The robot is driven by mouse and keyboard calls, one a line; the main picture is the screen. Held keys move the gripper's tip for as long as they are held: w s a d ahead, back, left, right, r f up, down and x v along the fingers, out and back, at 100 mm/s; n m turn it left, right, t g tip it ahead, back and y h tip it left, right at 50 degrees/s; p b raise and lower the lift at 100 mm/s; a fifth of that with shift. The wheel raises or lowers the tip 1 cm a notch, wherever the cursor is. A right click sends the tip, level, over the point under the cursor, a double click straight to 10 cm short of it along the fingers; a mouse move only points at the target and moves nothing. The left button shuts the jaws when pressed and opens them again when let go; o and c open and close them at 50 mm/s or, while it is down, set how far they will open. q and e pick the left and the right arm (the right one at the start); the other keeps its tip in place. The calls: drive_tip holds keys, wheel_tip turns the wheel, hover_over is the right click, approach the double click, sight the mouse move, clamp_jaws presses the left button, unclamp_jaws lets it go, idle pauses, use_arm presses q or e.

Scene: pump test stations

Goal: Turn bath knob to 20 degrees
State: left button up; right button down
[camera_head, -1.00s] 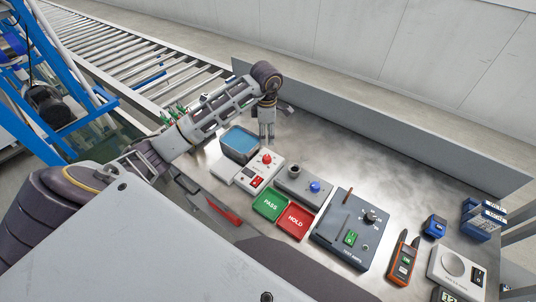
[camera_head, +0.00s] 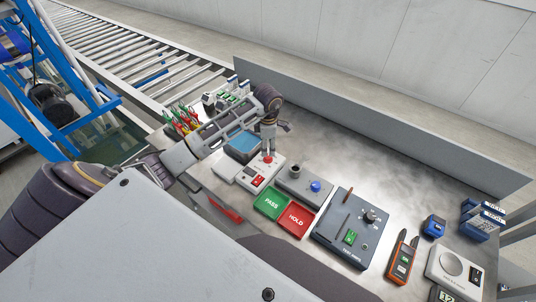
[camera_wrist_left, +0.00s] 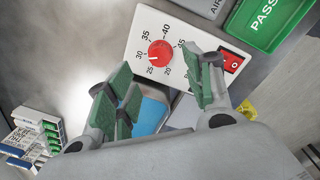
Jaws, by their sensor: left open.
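The red bath knob (camera_wrist_left: 160,53) sits on a white control box (camera_wrist_left: 145,30) with a printed scale, including 20 and 25. In the head view the knob (camera_head: 267,159) is on the box (camera_head: 277,172) beside the blue water bath (camera_head: 242,143). My left gripper (camera_head: 268,152) points down just above the knob. In the left wrist view its green-padded fingers (camera_wrist_left: 165,88) are apart and empty, with the knob beyond their tips. I cannot tell whether they touch it. My right gripper is out of view.
A red rocker switch (camera_wrist_left: 232,64) is on the same box, close to one finger. Green PASS (camera_head: 272,204) and red HOLD (camera_head: 297,218) plates lie in front. A grey unit with a blue knob (camera_head: 315,187) stands to the right.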

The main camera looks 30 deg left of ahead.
sight(268, 156)
use_arm(q)
drive_tip(key=shift+w+a+f+p, duration=0.1)
drive_tip(key=shift+f+p, duration=0.35)
drive_tip(key=shift+f, duration=2.85)
drive_tip(key=c, duration=1)
